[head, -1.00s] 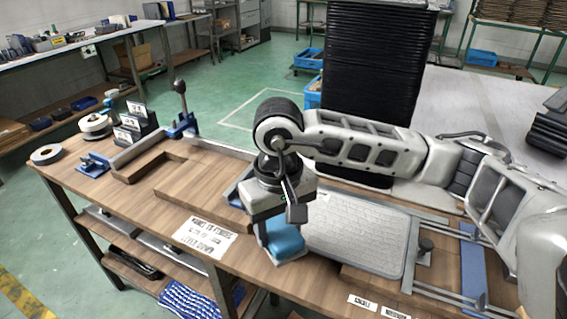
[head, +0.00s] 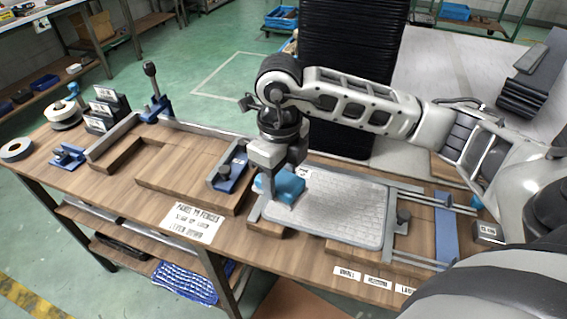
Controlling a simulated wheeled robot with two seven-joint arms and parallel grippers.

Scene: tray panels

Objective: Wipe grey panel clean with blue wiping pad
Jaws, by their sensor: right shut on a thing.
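The grey panel (head: 345,210) lies flat in a fixture on the wooden bench. It looks light grey with a patterned surface, and smudges are too small to tell. My right gripper (head: 274,190) is at the panel's left end, pointing down and shut on the blue wiping pad (head: 289,186). The pad is at the panel's upper left corner; whether it touches the surface I cannot tell. The gripper hides part of the pad and the panel's left edge. My left gripper does not show.
The fixture has metal rails and a blue bar (head: 446,228) at the panel's right. A blue clamp (head: 229,172) stands left of the panel. A wooden frame with a metal fence (head: 205,131), tape rolls (head: 16,150) and a paper sign (head: 192,222) are further left.

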